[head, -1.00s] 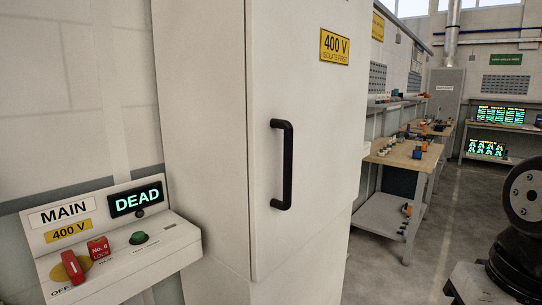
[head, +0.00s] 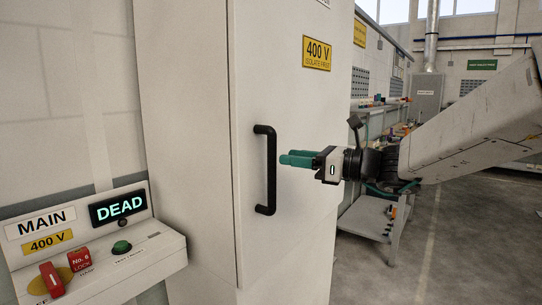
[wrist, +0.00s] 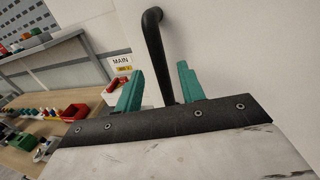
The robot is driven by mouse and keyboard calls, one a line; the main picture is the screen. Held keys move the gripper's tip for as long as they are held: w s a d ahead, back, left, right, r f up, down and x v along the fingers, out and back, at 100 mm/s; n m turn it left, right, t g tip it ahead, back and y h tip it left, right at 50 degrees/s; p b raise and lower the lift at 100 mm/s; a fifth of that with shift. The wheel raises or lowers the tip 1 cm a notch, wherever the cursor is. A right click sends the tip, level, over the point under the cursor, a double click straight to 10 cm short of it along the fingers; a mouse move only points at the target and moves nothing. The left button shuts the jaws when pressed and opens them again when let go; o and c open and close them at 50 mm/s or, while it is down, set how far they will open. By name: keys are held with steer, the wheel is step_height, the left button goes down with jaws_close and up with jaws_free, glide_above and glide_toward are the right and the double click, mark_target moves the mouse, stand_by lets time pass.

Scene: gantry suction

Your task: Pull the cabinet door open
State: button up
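I cannot tell how deep the bar sits between the fingers. Nothing is gripped.
A control box (head: 135,264) on the left has a red switch, a red lock tag, a green button and a lit DEAD display (head: 119,206). Workbenches with small items line the wall behind my arm. The floor (head: 450,240) at right is clear.

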steer(key=x, duration=0.6)
steer(key=shift+a, duration=0.1)
jaws_close()
